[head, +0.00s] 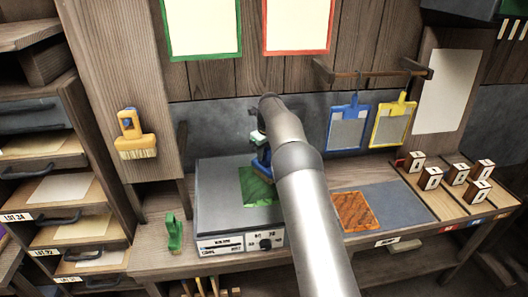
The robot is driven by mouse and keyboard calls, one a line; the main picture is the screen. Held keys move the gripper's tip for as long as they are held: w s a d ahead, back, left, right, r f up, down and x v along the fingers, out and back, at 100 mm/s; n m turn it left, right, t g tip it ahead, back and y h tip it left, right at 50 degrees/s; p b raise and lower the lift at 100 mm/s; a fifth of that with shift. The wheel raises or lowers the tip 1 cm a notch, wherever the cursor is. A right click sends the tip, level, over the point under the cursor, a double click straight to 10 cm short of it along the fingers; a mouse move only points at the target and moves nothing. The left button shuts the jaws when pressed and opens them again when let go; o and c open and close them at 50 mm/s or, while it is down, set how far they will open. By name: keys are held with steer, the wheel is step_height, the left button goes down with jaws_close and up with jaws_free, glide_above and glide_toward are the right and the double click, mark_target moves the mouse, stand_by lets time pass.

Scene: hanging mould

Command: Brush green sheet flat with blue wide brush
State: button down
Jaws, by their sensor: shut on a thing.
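The green sheet (256,190) lies on top of a grey box-shaped unit (215,192) on the bench. Its right side is hidden behind my arm. My gripper (258,143) is mostly hidden by my arm, above the back edge of the sheet. It is shut on the blue brush (262,163), of which only a small blue part shows. I cannot tell whether the bristles touch the sheet.
A yellow brush (133,135) hangs on the left post. A green tool (174,233) stands left of the unit. An orange-brown sheet (355,211) lies on a grey mat (402,201). Blue (347,127) and yellow (391,123) framed moulds hang behind. Several cubes (430,178) stand right.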

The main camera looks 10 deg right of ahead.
steer(key=shift+d+p, duration=0.4)
steer(key=shift+d, duration=1.05)
steer(key=shift+a+f, duration=0.2)
steer(key=shift+a, duration=1.25)
steer(key=shift+s+r, duration=0.2)
steer(key=shift+r, duration=2.95)
